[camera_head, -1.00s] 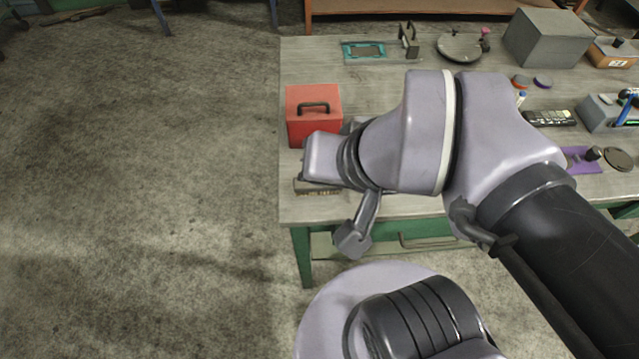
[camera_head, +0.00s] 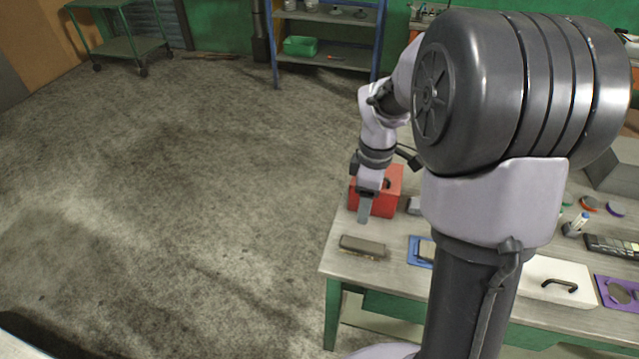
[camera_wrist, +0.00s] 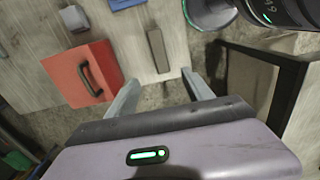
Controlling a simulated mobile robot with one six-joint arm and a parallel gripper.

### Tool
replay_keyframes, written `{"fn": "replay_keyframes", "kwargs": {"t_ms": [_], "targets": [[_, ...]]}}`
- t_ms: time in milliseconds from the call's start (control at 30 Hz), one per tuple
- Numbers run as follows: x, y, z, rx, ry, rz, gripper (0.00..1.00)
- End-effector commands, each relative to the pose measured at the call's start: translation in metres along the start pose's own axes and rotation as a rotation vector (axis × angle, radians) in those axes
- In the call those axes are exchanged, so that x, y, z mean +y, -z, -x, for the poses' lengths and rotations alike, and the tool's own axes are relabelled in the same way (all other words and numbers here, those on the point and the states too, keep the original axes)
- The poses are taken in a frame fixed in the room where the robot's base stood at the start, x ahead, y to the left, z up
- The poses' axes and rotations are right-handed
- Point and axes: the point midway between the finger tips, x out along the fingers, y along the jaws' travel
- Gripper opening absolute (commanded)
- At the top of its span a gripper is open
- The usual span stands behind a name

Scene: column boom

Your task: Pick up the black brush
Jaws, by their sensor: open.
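The black brush (camera_head: 363,246), a dark oblong block with a paler lower edge, lies near the front left corner of the table. In the wrist view the brush (camera_wrist: 158,50) lies beyond the fingertips, roughly in line with the gap between them. My gripper (camera_head: 364,212) points down in front of the red box, apart from the brush and on its far side in the head view. In the wrist view my gripper (camera_wrist: 163,87) has its two fingers spread with nothing between them.
A red box (camera_head: 388,196) with a black handle stands close to my gripper. A blue-edged item (camera_head: 416,256) lies right of the brush. A white box (camera_head: 572,278) with a handle is further right. Open floor (camera_head: 180,230) lies left of the table.

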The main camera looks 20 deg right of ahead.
Motion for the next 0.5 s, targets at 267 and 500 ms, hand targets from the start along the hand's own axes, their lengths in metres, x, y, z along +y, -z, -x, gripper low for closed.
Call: {"fn": "replay_keyframes", "kwargs": {"t_ms": [267,500], "targets": [[0.001,-0.002,-0.082,-0.006,0.010,0.025,0.60],[0.001,-0.002,-0.125,-0.005,0.008,0.023,0.60]]}}
